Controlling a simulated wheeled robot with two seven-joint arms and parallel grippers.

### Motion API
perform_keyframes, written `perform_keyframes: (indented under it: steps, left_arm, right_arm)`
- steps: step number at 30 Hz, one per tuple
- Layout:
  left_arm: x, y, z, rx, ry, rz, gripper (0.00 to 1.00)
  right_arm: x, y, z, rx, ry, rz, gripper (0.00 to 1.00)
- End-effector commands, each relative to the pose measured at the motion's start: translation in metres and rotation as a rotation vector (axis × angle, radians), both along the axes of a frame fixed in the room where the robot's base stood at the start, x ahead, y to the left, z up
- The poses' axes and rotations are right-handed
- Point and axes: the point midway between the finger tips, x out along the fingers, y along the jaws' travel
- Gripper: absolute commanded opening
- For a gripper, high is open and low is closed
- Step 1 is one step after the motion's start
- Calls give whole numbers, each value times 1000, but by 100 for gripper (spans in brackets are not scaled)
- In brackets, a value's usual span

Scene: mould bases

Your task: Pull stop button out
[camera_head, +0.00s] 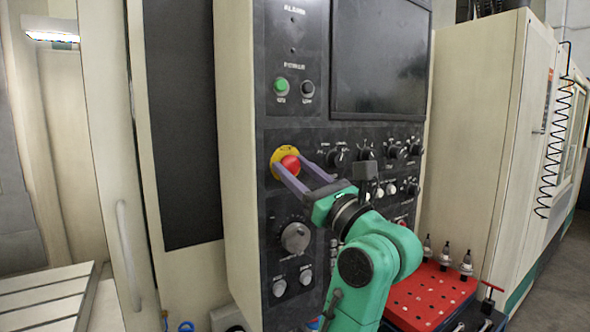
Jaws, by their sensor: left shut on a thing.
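The red stop button (291,163) sits on a yellow round plate (278,156) on the dark control panel. My left gripper (289,167) reaches up to the panel from the lower right. Its two purple fingers lie on either side of the red button and are shut on it. The fingers hide part of the button's lower edge and of the yellow plate. How far the button stands out from the panel is hard to tell from this angle. My right gripper is not in view.
The control panel has a green button (281,86), a large grey dial (295,237) and several black knobs around the stop button. A dark screen (381,58) is above. A red tool tray (432,296) with several tool holders stands at lower right.

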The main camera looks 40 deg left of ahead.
Motion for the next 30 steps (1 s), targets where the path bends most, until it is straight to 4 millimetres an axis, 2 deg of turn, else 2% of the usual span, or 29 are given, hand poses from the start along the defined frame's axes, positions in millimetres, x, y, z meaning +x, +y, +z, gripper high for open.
perform_keyframes:
  steps: [10,15,22,23,25,30]
  left_arm:
    - [0,0,0,1,0,0,0]
    - [-3,-11,-4,-1,-1,-3,0]
    - [-3,-12,-1,-1,1,-1,0]
    - [-3,-12,-1,-1,1,-1,53]
    - [-3,-12,-1,-1,1,-1,80]
    - [-3,-12,0,0,1,-1,80]
  right_arm:
    - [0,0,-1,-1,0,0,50]
    - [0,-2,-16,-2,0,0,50]
    - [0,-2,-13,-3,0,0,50]
    - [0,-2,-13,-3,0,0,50]
    - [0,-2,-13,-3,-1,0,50]
    - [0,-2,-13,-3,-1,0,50]
